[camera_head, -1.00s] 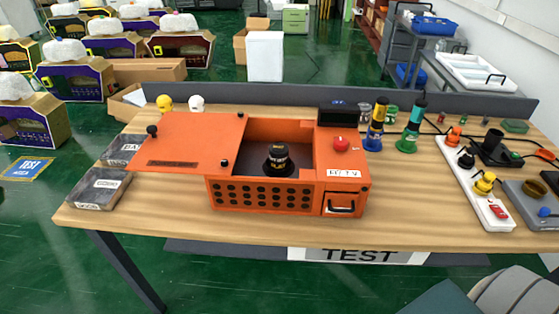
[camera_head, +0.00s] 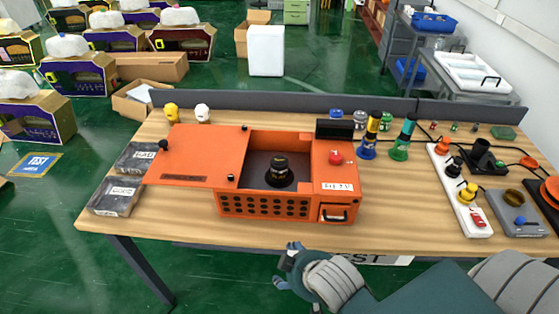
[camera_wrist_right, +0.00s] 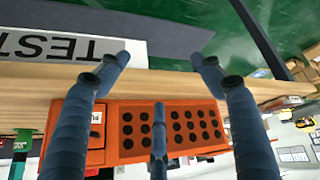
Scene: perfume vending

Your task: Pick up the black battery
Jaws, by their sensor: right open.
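Two flat dark grey-black blocks with white labels lie at the table's left end, a rear one (camera_head: 134,158) and a front one (camera_head: 115,197). Their labels are too blurred to read surely. A black round object with a label (camera_head: 279,170) stands upright inside the open orange box (camera_head: 262,205). I cannot tell for sure which of these is the battery. My right gripper (camera_head: 284,275) is in front of the table's front edge, apart from all of them. In the right wrist view its fingers (camera_wrist_right: 160,72) are spread and empty, facing the table edge and the box's holed front. My left gripper is out of view.
The box's orange lid (camera_head: 200,155) lies open to the left, close to the dark blocks. Blue and green bottles (camera_head: 400,140), a white switch strip (camera_head: 462,195) and a grey device (camera_head: 518,212) stand at right. The wooden table's front strip (camera_head: 200,233) is clear.

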